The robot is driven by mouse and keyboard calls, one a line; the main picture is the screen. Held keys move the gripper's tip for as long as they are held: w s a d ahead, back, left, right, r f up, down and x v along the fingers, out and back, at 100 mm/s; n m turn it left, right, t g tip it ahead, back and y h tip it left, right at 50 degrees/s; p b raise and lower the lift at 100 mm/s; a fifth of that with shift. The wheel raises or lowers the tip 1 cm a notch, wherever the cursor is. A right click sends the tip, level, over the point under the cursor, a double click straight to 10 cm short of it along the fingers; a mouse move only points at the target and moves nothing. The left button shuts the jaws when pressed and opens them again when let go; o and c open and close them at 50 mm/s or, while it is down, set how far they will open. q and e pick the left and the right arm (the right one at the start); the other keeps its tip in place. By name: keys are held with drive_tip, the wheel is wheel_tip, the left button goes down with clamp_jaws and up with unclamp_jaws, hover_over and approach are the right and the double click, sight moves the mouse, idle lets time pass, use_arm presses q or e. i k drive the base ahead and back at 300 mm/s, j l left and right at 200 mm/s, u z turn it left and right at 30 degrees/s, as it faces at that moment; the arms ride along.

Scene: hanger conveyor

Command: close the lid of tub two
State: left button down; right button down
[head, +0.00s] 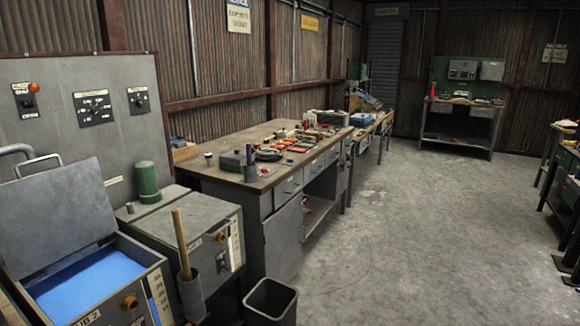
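Tub two (159,268) stands at the lower left, a grey box with "UB 2" readable on its front and blue liquid inside. Its grey lid (55,222) is raised, tilted up at the back of the tub, with a handle (38,163) on its upper edge. The tub's lower left part is cut off by the picture edge. Neither of my grippers shows in the head view.
A closed grey box (190,218) with a green cylinder (146,180) stands right of the tub. A holder (190,296) with a wooden handle and a dark bin (271,303) are in front. A cluttered workbench (225,172) stands behind. The floor (400,240) to the right is clear.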

sight(47, 218)
drive_tip(key=u, duration=1.55)
drive_tip(key=i+l+u, duration=0.25)
drive_tip(key=i+l, duration=0.15)
drive_tip(key=l, duration=0.25)
drive_tip(key=i+l+u, duration=0.15)
drive_tip(key=l, duration=0.2)
drive_tip(key=i+l+u, duration=0.1)
drive_tip(key=l, duration=0.25)
drive_tip(key=i+l+u, duration=0.15)
drive_tip(key=l, duration=0.25)
drive_tip(key=i+l+u, duration=0.1)
drive_tip(key=i+l, duration=0.15)
drive_tip(key=l, duration=0.15)
drive_tip(key=i+l+u, duration=0.15)
drive_tip(key=l, duration=0.3)
drive_tip(key=k+j, duration=0.05)
